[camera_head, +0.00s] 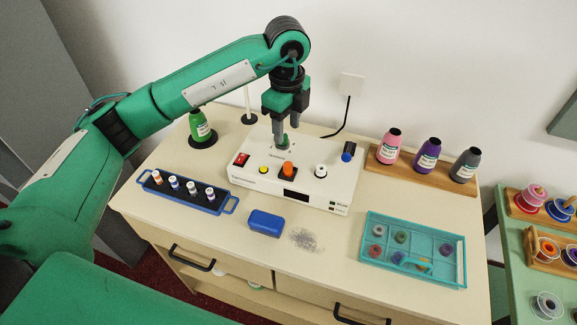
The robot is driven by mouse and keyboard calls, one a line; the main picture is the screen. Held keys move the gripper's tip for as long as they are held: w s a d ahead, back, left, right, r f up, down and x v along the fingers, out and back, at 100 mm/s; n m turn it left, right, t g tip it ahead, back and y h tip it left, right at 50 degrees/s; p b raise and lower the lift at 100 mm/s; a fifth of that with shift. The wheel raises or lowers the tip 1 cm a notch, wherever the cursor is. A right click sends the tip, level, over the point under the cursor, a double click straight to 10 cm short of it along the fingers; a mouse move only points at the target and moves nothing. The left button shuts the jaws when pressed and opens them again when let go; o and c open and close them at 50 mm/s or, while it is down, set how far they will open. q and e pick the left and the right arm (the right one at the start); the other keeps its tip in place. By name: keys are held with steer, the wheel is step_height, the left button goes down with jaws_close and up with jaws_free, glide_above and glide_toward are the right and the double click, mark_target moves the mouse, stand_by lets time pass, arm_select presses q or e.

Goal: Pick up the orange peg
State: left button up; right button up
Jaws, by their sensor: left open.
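A short orange piece (288,168), the nearest match to an orange peg, stands upright on a dark square on the sloped top of a white box (325,190). My left gripper (284,138) points down over the back of this box, behind the orange piece and apart from it. Its jaws are open. A small green piece (282,146) shows at its fingertips; I cannot tell whether they touch it. My right gripper is out of view.
A blue rack (216,208) of vials stands left, a blue case (266,223) in front. Bottles (427,155) stand back right; a green bottle (201,127) back left.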

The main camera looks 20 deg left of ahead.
arm_select(q)
steer(key=p, duration=0.1)
glide_above(288, 164)
steer(key=f, duration=0.5)
steer(key=shift+w+a+f, duration=0.2)
steer(key=shift+w+f, duration=0.05)
steer(key=f, duration=0.1)
steer(key=f+p, duration=0.1)
steer(key=f, duration=0.1)
steer(key=f+p, duration=0.1)
steer(key=shift+s+d+f, duration=0.2)
steer(key=shift+s+f, duration=0.1)
steer(key=shift+f, duration=0.5)
jaws_close()
